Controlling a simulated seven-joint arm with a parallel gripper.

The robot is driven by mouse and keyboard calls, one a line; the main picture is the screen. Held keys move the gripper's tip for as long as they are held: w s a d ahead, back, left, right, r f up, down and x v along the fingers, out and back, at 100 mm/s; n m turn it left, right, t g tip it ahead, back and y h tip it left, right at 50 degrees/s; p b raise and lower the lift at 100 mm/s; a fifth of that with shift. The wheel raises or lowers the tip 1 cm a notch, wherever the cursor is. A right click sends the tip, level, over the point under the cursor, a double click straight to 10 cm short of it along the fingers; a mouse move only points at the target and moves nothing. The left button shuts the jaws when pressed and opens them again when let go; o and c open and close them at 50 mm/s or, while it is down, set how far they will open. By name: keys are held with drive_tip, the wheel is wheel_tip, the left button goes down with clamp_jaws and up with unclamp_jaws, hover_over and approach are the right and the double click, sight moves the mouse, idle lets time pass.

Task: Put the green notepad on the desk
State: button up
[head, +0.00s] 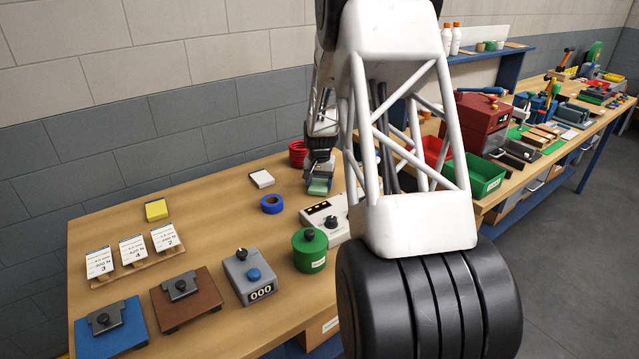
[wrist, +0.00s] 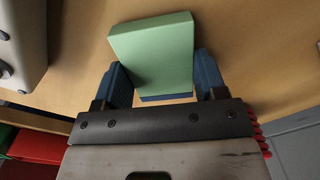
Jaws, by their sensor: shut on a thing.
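The green notepad (wrist: 155,50) is a pale green block between the two blue fingers of my gripper (wrist: 160,80) in the wrist view. My gripper is shut on it. In the head view the notepad (head: 319,187) shows at the tip of my gripper (head: 318,175), over the back right part of the wooden desk (head: 215,220). I cannot tell whether its underside touches the desk top. Part of my arm covers the area just to the right.
A blue tape roll (head: 272,204) and a white pad (head: 262,179) lie left of the notepad. A white control box (head: 326,219) is in front, and red rings (head: 297,153) stand behind. A green canister (head: 310,250) stands nearer. Bare desk lies around the yellow pad (head: 156,210).

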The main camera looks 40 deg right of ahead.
sight(319, 184)
drive_tip(key=shift+f, duration=0.2)
drive_tip(key=o, duration=0.9)
drive_tip(key=shift+o, duration=0.2)
wheel_tip(319, 184, up, 12)
drive_tip(key=shift+r, duration=0.15)
idle(0.6)
